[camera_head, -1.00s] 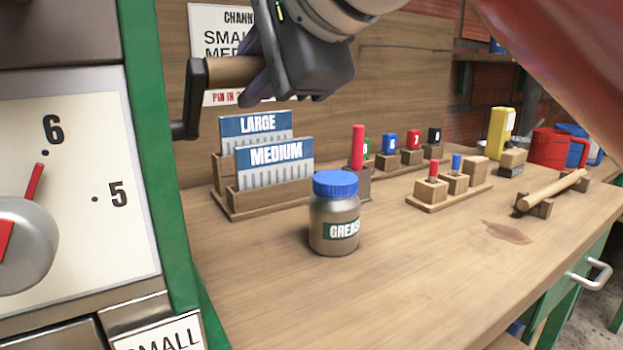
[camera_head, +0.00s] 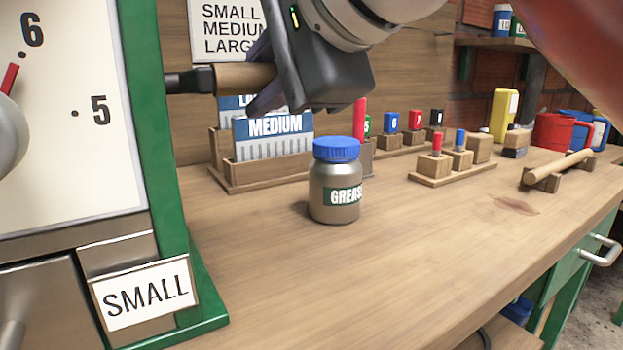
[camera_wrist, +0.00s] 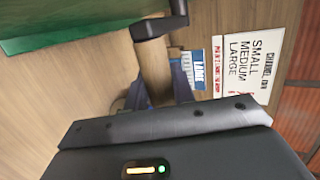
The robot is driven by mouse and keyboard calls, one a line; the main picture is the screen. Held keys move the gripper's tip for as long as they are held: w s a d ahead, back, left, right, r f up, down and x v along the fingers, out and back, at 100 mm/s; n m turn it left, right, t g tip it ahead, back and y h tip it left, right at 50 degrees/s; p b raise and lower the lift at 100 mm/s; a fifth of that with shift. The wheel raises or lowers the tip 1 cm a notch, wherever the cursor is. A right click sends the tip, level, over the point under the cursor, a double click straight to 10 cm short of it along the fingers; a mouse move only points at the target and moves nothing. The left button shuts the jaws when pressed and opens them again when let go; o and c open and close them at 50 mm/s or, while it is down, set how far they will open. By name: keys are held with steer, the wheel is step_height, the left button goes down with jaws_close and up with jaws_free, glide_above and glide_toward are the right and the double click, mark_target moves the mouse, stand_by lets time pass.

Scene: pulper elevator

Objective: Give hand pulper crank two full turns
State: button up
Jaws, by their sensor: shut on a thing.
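The hand pulper (camera_head: 165,120) stands at the left of the head view, with a green frame and a cream dial face. Its crank (camera_head: 190,82) shows as a dark metal arm with a wooden handle (camera_head: 245,76) pointing right. My gripper (camera_head: 268,88) is shut around the wooden handle, its dark fingers on either side. In the wrist view, the handle (camera_wrist: 155,72) runs between my fingers, and the dark crank arm (camera_wrist: 158,28) is at its far end. The rest of the crank and its shaft are hidden behind the pulper's frame.
A grease jar (camera_head: 335,190) with a blue lid stands on the workbench (camera_head: 400,265) below my gripper. Behind it is a wooden rack (camera_head: 232,178) with LARGE and MEDIUM cards. Small blocks and coloured cans stand farther right. The bench front is clear.

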steer(key=shift+w+f, duration=0.1)
steer(key=shift+f, duration=0.6)
steer(key=f+b, duration=0.1)
steer(key=f, duration=0.1)
steer(key=w+f+b, duration=0.1)
steer(key=shift+a+f+b, duration=0.2)
steer(key=shift+a+b, duration=0.1)
steer(key=w+f, duration=0.1)
steer(key=a+f+b, duration=0.1)
steer(key=shift+w+f, duration=0.3)
steer(key=shift+w, duration=0.05)
steer(key=shift+a+b, duration=0.1)
steer(key=shift+b, duration=0.2)
